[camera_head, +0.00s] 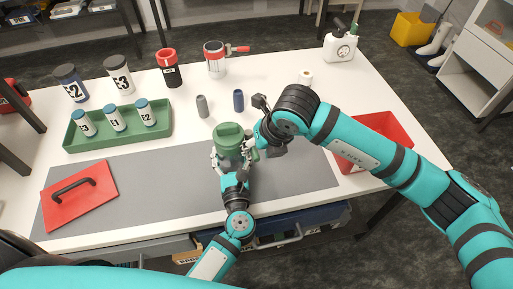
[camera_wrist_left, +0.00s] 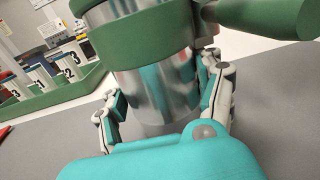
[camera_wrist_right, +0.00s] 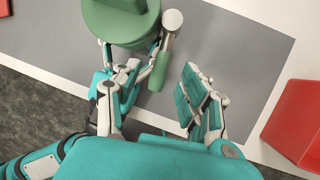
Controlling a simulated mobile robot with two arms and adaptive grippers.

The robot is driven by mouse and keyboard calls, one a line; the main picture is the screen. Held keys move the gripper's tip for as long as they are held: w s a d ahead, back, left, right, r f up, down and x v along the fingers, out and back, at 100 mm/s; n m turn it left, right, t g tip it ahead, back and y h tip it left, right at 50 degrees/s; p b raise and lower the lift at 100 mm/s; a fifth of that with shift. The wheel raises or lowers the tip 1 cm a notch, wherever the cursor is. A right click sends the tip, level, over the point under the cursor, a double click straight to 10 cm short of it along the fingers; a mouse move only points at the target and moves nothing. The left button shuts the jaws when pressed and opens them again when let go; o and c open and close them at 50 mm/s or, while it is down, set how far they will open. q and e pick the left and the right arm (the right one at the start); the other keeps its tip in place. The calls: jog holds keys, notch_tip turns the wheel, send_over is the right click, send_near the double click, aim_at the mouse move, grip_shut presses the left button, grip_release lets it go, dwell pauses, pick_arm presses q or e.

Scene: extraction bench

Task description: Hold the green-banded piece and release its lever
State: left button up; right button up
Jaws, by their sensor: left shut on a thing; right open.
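The green-banded piece (camera_head: 229,139) is a silvery cylinder with a green lid and band, upright over the grey mat. My left gripper (camera_wrist_left: 160,98) is shut around its metal body, one finger on each side. Its lever (camera_wrist_right: 161,68), a green handle on a metal pivot, sticks out from the side; it also shows at the top right of the left wrist view (camera_wrist_left: 270,15). My right gripper (camera_wrist_right: 160,90) is open beside the piece, with the lever's end between or just beyond its fingers; contact cannot be told. In the head view the lever is mostly hidden by the right gripper.
A green tray (camera_head: 150,138) with several labelled cups stands at left. A red plate with a black handle (camera_head: 75,200) lies on the mat's left end. A red bin (camera_head: 391,128) is at right. Small grey (camera_head: 202,106) and blue (camera_head: 238,100) cylinders stand behind the piece.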

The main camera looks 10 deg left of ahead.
jog(key=shift+w+a+f, duration=0.15)
jog(key=shift+a+f, duration=0.05)
jog(key=shift+f, duration=0.4)
grip_shut()
